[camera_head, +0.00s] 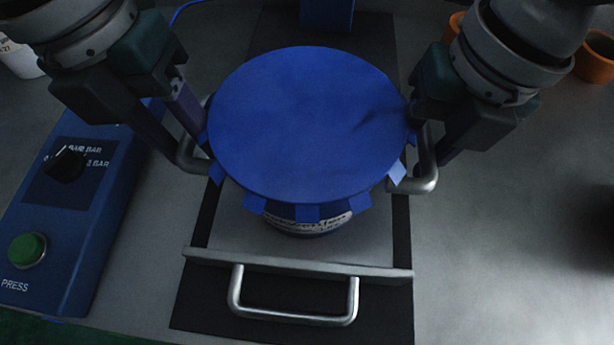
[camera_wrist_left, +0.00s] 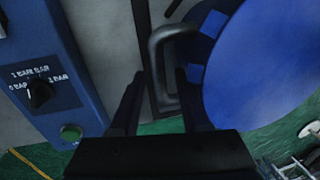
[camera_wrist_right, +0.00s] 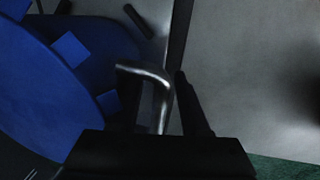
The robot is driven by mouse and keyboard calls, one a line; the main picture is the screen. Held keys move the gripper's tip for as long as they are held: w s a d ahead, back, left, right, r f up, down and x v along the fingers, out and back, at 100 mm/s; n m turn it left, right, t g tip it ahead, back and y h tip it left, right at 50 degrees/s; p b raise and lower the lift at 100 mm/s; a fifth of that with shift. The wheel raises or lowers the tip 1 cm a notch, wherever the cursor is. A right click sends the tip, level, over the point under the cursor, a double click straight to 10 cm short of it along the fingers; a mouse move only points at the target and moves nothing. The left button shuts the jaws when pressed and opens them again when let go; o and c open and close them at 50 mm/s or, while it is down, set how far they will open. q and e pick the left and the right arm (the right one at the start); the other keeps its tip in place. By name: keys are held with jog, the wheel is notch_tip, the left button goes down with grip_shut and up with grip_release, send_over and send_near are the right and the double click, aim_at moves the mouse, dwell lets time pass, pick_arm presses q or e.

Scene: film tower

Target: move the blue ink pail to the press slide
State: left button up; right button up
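The blue ink pail (camera_head: 300,125) has a round blue lid with tabs around its rim, a pale label below and a grey handle on each side. It is over the metal plate of the press slide (camera_head: 370,240); I cannot tell whether it touches the plate. My left gripper (camera_head: 188,142) is open, its fingers apart on either side of the left handle (camera_wrist_left: 160,62). My right gripper (camera_head: 436,142) is at the right handle (camera_wrist_right: 158,85); its fingers look apart around that handle, one dark against the blue. The lid hides most of the pail's body.
The slide has a front lip and a metal pull handle (camera_head: 295,318) on a dark base. A blue control box (camera_head: 75,215) with a black knob and green PRESS button stands at left. Orange cups (camera_head: 594,58) are at the back right. The grey table at right is mostly clear.

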pick_arm(q)
jog(key=shift+r, duration=0.1)
pick_arm(e)
jog(key=shift+r, duration=0.25)
pick_arm(q)
notch_tip(320, 180, up, 8)
jog(key=a, duration=0.1)
jog(key=shift+a+f, duration=0.15)
jog(key=shift+f, duration=0.05)
pick_arm(e)
notch_tip(320, 180, up, 11)
jog(key=d, duration=0.2)
jog(key=shift+s+r, duration=0.15)
jog(key=shift+r, duration=0.05)
pick_arm(q)
jog(key=shift+w, duration=0.1)
